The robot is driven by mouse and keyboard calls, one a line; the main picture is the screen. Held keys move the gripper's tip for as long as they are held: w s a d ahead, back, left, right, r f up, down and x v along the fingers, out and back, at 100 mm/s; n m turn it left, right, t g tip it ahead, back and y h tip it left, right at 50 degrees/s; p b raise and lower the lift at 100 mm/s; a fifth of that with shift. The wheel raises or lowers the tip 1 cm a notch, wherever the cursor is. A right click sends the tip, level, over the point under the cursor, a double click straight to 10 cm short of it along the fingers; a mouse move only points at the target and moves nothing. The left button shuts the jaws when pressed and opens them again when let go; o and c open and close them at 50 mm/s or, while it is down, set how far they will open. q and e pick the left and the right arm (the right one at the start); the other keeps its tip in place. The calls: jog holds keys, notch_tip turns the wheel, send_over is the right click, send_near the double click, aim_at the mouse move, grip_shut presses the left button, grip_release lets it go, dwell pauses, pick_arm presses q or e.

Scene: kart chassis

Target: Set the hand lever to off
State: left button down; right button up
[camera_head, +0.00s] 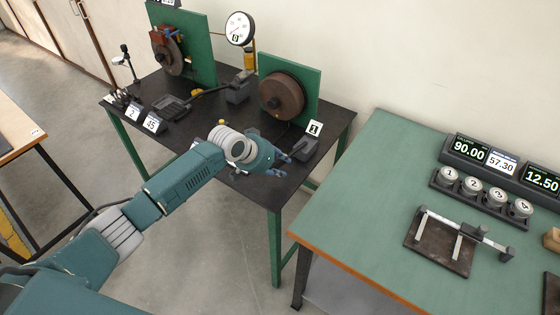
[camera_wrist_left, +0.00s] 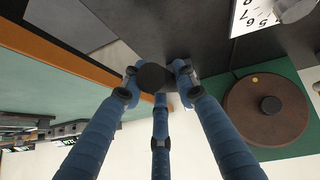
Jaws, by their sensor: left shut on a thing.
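My left gripper (camera_head: 284,160) reaches over the right front part of the black table (camera_head: 190,131). In the left wrist view its blue fingers (camera_wrist_left: 158,86) close around a dark round knob (camera_wrist_left: 152,77), which looks like the end of the hand lever. In the head view a dark block (camera_head: 304,148) sits just beyond the fingertips, and a white plate marked 1 (camera_head: 314,128) stands behind it. The lever itself is mostly hidden by my gripper, so I cannot tell its angle or any off mark. My right gripper is out of view.
A green panel with a brown disc (camera_head: 282,95) stands behind my gripper. Another panel with a disc (camera_head: 170,52) and a round dial (camera_head: 239,28) are farther back. A green-topped table (camera_head: 370,200) with displays (camera_head: 502,160) is at the right, beyond a gap.

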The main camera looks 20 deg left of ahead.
pick_arm(q)
jog(key=shift+s+a+f+t, duration=0.2)
jog(key=shift+f+t, duration=0.1)
jog(key=shift+f, duration=0.55)
jog(key=shift+s, duration=0.1)
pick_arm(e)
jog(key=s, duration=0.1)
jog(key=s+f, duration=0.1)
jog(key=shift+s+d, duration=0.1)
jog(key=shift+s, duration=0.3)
pick_arm(q)
jog(key=c, duration=1.5)
grip_release()
jog(key=shift+o, duration=1)
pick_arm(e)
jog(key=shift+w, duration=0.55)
pick_arm(q)
jog(key=v, duration=1.2)
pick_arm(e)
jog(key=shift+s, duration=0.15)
